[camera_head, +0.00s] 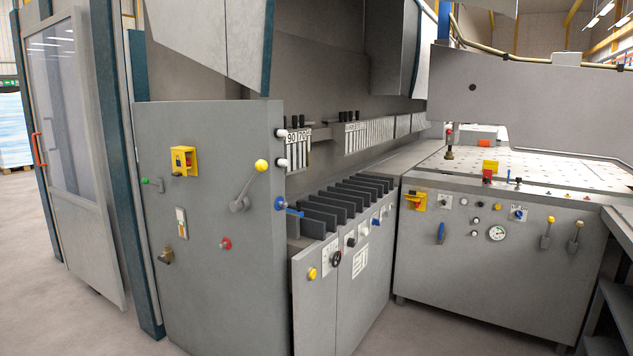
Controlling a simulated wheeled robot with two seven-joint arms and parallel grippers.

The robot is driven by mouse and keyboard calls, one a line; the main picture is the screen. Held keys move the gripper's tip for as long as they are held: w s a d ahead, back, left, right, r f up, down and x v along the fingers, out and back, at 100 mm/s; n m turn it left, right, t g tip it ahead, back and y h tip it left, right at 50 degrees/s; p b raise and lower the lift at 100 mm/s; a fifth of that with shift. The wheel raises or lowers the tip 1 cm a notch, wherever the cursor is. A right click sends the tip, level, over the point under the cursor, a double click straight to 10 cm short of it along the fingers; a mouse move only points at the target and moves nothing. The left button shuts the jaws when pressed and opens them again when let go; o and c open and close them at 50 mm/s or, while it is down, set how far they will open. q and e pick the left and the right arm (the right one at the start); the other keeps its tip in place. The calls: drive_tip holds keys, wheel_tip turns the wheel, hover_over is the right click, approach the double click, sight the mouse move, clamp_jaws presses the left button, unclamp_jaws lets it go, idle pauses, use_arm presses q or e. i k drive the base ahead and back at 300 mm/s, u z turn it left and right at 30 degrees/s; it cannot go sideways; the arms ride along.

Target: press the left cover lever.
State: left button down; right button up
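A grey lever (246,190) with a yellow ball knob (261,165) is mounted on the front of the large grey left cover panel (200,270). The lever tilts up and to the right from its grey hub. It is the only yellow-knobbed lever I see on this panel. Neither of my grippers shows in the head view, and nothing touches the lever.
The same panel carries a yellow box with a red switch (184,161), a green handle (153,184), a red knob (226,243) and a brass fitting (166,256). A blue knob (281,204) juts out at its right edge. Floor (75,320) at the lower left is clear.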

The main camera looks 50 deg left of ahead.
sight(261, 165)
drive_tip(key=z, duration=0.3)
drive_tip(key=k, duration=0.1)
drive_tip(key=u, duration=1.4)
drive_tip(key=i, duration=1.45)
drive_tip(key=u, duration=0.1)
